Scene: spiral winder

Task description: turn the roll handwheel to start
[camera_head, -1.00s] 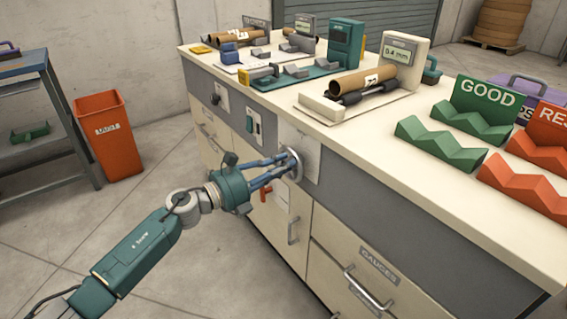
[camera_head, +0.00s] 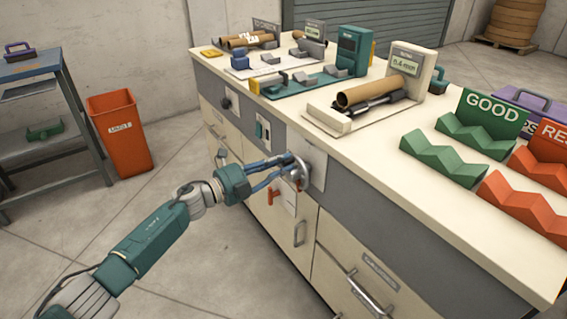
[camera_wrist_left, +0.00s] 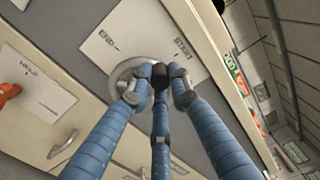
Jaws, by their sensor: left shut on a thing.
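The roll handwheel (camera_head: 300,173) is a grey metal wheel on a pale plate (camera_head: 318,166) on the bench's front panel. My left gripper (camera_head: 291,168) reaches it from the left, with its blue fingers shut on it. In the left wrist view the handwheel (camera_wrist_left: 128,76) shows behind the fingertips (camera_wrist_left: 160,78), which cover part of it. The plate (camera_wrist_left: 157,27) there reads "END" and "START". My right gripper is not in view.
An orange-red handle (camera_head: 272,194) and drawer pulls stick out below the wheel. Green V-blocks (camera_head: 445,160) and a roll station (camera_head: 345,118) stand on the benchtop. An orange bin (camera_head: 120,135) and a shelf unit (camera_head: 50,150) stand at left. The floor between is clear.

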